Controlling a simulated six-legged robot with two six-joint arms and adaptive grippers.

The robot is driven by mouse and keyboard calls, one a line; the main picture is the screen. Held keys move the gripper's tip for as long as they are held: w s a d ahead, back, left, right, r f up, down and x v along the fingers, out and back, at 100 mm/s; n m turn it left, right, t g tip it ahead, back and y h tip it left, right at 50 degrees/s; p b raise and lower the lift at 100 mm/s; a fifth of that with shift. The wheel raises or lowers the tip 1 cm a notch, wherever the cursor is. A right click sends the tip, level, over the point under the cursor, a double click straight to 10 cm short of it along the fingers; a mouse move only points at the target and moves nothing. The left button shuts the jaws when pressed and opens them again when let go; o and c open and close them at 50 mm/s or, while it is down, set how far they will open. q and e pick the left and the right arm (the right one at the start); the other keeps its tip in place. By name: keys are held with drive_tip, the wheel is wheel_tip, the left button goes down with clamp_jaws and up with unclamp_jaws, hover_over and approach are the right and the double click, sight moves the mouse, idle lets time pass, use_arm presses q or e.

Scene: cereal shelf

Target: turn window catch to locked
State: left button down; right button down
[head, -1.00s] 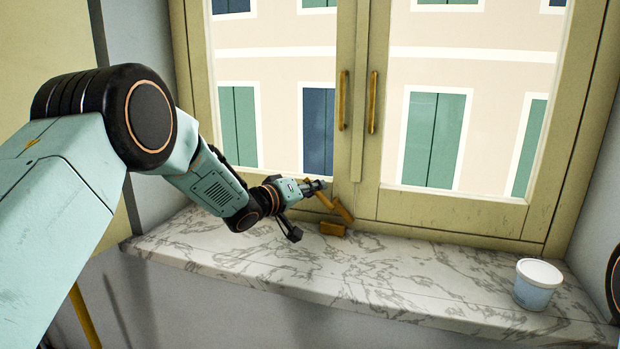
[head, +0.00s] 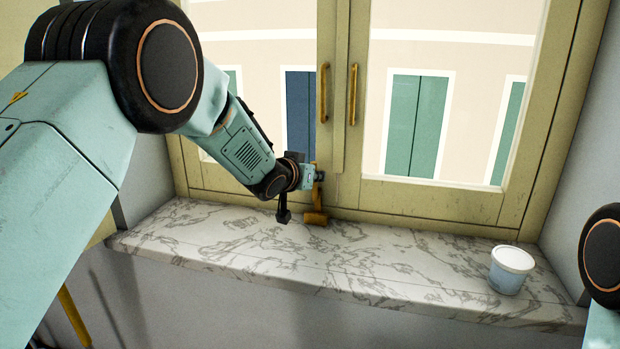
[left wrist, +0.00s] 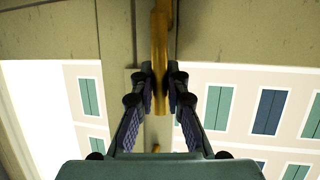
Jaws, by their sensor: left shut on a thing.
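The window catch (head: 318,196) is a brass lever low on the middle of the window frame, just above the sill. In the head view it stands roughly upright, with a brass block (head: 316,218) at its foot. My left gripper (head: 318,176) is at the lever's upper part and partly hides it. In the left wrist view the brass lever (left wrist: 160,40) runs between the two fingers (left wrist: 160,88), which are closed on it from both sides. My right gripper is out of view.
Two brass handles (head: 322,94) (head: 353,95) are on the window frames above the catch. A white-lidded tub (head: 511,269) stands on the marble sill (head: 400,265) at the right. The sill between the catch and the tub is clear.

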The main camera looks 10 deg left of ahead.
use_arm(q)
drive_tip(key=shift+d+r, duration=0.15)
drive_tip(key=shift+r, duration=0.05)
idle(0.4)
drive_tip(key=c, duration=1.3)
unclamp_jaws()
drive_tip(key=shift+w+f, duration=0.1)
drive_tip(key=shift+f, duration=0.05)
drive_tip(key=shift+c, duration=0.2)
drive_tip(key=v, duration=1.2)
